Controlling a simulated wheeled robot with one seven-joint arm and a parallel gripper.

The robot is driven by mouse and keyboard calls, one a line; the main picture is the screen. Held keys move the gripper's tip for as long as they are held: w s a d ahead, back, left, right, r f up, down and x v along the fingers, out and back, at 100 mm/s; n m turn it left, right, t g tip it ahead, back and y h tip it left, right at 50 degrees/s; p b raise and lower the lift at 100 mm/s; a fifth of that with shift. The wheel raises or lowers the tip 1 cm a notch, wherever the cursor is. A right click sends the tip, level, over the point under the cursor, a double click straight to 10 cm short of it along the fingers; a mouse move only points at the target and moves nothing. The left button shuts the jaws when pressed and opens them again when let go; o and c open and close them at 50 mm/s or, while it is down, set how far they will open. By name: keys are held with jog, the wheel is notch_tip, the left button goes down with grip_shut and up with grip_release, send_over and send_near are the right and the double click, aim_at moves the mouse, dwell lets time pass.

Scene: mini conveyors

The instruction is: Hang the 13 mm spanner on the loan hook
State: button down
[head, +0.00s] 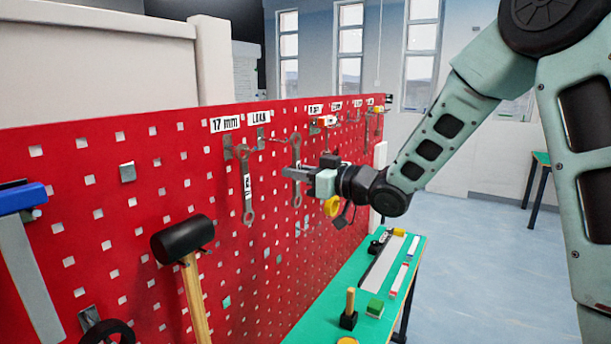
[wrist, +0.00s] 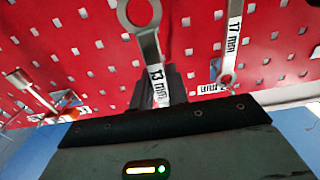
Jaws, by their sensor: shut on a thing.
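The 13 mm spanner (head: 296,156) is upright in my gripper (head: 298,175), in front of the red pegboard. In the wrist view its label reads 13 mm on the shaft (wrist: 157,84), and its ring end (wrist: 150,31) shows at the top. My gripper (wrist: 168,92) is shut on the shaft below the ring. The LOAN label (head: 259,116) is on the board, with the loan hook (head: 263,138) under it, sticking out toward the spanner's top. I cannot tell whether the ring is around the hook's tip or only beside it.
The 17 mm spanner (head: 248,188) hangs just left of the loan hook; it also shows in the wrist view (wrist: 233,45). More labelled places run along the board to the right. A black mallet (head: 182,238) hangs at left. A green bench (head: 412,258) with tools stands below.

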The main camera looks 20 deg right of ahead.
jog(key=shift+b+x, duration=0.5)
jog(key=shift+x, duration=2.3)
jog(key=shift+f+b, duration=0.4)
jog(key=shift+f, duration=0.1)
jog(key=c, duration=1.3)
grip_release()
jog(key=shift+d, duration=0.1)
jog(key=shift+s+d, duration=0.25)
jog(key=shift+s, duration=0.1)
jog(key=b+v, duration=0.5)
jog(key=v, duration=1.1)
jog(key=shift+s, duration=0.15)
